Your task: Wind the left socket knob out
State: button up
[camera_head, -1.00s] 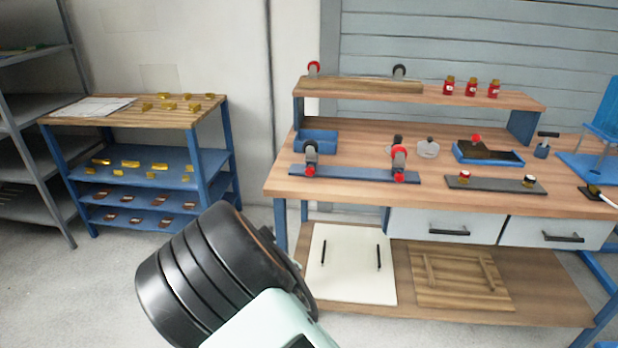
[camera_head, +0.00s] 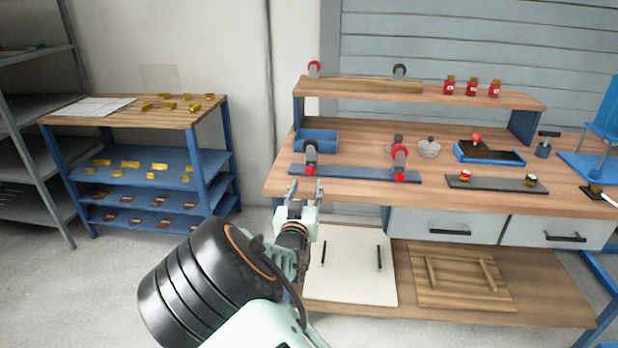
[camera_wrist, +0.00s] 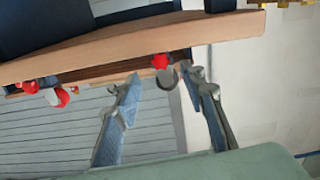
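The left socket (camera_head: 310,150) stands on a blue rail (camera_head: 350,174) near the bench's front edge, with a dark ring and a red knob (camera_head: 311,170) low on its front. My gripper (camera_head: 306,188) is open and empty, in front of the bench edge and just below that knob in the picture. In the wrist view, which looks upside down, the red knob (camera_wrist: 160,62) and its dark ring (camera_wrist: 168,78) appear between and beyond the open fingertips (camera_wrist: 161,84), apart from them. The right socket (camera_head: 399,153) has a red ring and a red knob (camera_head: 398,177).
A blue bin (camera_head: 318,134) sits behind the left socket. A raised shelf (camera_head: 500,95) carries red bottles (camera_head: 472,88) and two more ringed pieces. A dark plate (camera_head: 497,183) with two small capped pieces lies to the right. The floor before the bench is clear.

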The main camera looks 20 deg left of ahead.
aim_at(310, 172)
jog(key=b+x, duration=0.1)
jog(key=x, duration=0.6)
grip_shut()
dwell(0.3)
jog(key=n, duration=0.4)
jog(key=shift+n, duration=0.4)
